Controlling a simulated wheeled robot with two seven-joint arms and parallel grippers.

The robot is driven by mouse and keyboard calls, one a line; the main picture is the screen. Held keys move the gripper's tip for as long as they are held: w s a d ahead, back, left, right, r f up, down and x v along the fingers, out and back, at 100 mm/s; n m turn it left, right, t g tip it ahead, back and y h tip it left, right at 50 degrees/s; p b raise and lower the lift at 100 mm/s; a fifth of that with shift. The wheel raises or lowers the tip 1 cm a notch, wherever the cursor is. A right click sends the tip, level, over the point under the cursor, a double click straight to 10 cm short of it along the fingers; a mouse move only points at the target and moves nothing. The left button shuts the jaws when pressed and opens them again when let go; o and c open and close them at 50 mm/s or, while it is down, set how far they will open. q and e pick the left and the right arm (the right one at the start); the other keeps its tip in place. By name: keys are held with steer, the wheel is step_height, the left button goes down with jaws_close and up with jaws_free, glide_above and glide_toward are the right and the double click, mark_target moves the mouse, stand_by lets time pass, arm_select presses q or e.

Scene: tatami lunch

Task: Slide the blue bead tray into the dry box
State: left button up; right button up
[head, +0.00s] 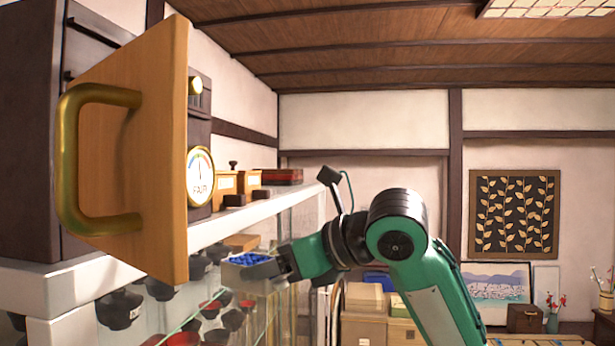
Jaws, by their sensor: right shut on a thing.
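The blue bead tray (250,257) is a small grey tray with blue beads in it. My right gripper (264,268) is shut on it and holds it below the white shelf top, in front of the glass-fronted case. The dry box (28,140) is a dark cabinet on the white top at the left. Its wooden door (158,150) stands open toward me, with a brass handle (75,160). The door hides most of the box's inside. A round gauge (200,176) sits on the front at the right of the door. My left gripper is out of view.
The white shelf top (240,219) carries small wooden boxes (226,183) and a dark red box (282,176) right of the dry box. Cardboard boxes (364,297) are behind my arm. The space right of the shelf is free.

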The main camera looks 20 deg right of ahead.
steer(key=s+r+n+g+y+p, duration=0.2)
steer(key=s+r+n+g+y, duration=0.15)
steer(key=s+r, duration=1)
steer(key=shift+h, duration=0.35)
steer(key=shift+w+a+r, duration=0.1)
steer(key=shift+w+a, duration=1.85)
steer(key=shift+a, duration=1)
steer(key=shift+w+a+f, duration=0.1)
steer(key=shift+w+a, duration=1.8)
steer(key=shift+a, duration=1.1)
steer(key=shift+w+a+r, duration=0.1)
steer(key=shift+w+a, duration=1.85)
steer(key=shift+a, duration=1)
steer(key=shift+w+a+r+p, duration=0.15)
steer(key=shift+w+a+p, duration=0.05)
steer(key=shift+a+p, duration=0.15)
steer(key=shift+w+a+t+p, duration=0.15)
steer(key=shift+w+a+p, duration=0.3)
steer(key=shift+a, duration=0.3)
steer(key=shift+w+a+t+p, duration=0.1)
steer(key=shift+w+a+p, duration=0.3)
steer(key=shift+a, duration=0.3)
steer(key=shift+w+a, duration=0.15)
steer(key=shift+a, duration=0.1)
steer(key=shift+f, duration=0.65)
steer(key=o, duration=1.1)
